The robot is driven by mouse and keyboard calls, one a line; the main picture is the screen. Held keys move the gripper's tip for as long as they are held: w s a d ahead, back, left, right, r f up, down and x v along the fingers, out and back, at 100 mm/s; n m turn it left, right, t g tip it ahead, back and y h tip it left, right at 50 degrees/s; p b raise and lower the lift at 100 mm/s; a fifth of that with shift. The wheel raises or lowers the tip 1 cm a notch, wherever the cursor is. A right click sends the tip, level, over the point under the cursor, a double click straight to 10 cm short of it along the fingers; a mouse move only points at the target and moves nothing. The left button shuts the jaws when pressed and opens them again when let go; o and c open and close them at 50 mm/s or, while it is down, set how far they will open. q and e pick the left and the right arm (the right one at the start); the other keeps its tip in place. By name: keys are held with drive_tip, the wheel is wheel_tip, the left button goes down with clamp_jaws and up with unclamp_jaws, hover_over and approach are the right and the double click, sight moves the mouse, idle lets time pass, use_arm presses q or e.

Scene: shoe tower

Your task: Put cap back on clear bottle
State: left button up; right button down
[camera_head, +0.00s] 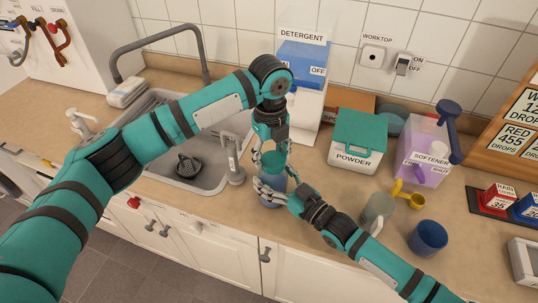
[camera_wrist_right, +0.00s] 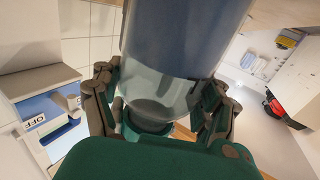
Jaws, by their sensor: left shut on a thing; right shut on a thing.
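The clear bottle (camera_head: 271,200) holds blue liquid and stands upright, or nearly so, at the counter's front edge by the sink. My right gripper (camera_head: 272,188) is shut around its upper part. In the right wrist view the bottle (camera_wrist_right: 185,45) appears upside down between my fingers, its clear neck end low in the picture. My left gripper (camera_head: 272,150) points down from above, shut on a teal cap (camera_head: 273,161) just over the bottle. A teal rim (camera_wrist_right: 146,130) shows at the neck in the wrist view. I cannot tell whether the cap is seated; fingers hide the join.
The sink (camera_head: 208,165) with a dark strainer is to the left. The detergent dispenser (camera_head: 303,75), powder box (camera_head: 357,140) and softener container (camera_head: 422,155) stand behind and right. A grey-green mug (camera_head: 377,209), yellow scoop (camera_head: 408,196) and blue cup (camera_head: 427,237) sit near my right forearm.

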use_arm(q)
drive_tip(key=m, duration=0.7)
drive_tip(key=shift+w+d+m, duration=0.1)
drive_tip(key=shift+d+m, duration=0.3)
drive_tip(key=m, duration=0.4)
drive_tip(key=shift+d, duration=0.2)
drive_tip(key=m, duration=0.4)
drive_tip(key=shift+d, duration=0.15)
drive_tip(key=o, duration=0.8)
drive_tip(key=shift+s, duration=0.2)
drive_tip(key=shift+c, duration=0.2)
drive_tip(key=shift+r, duration=2.25)
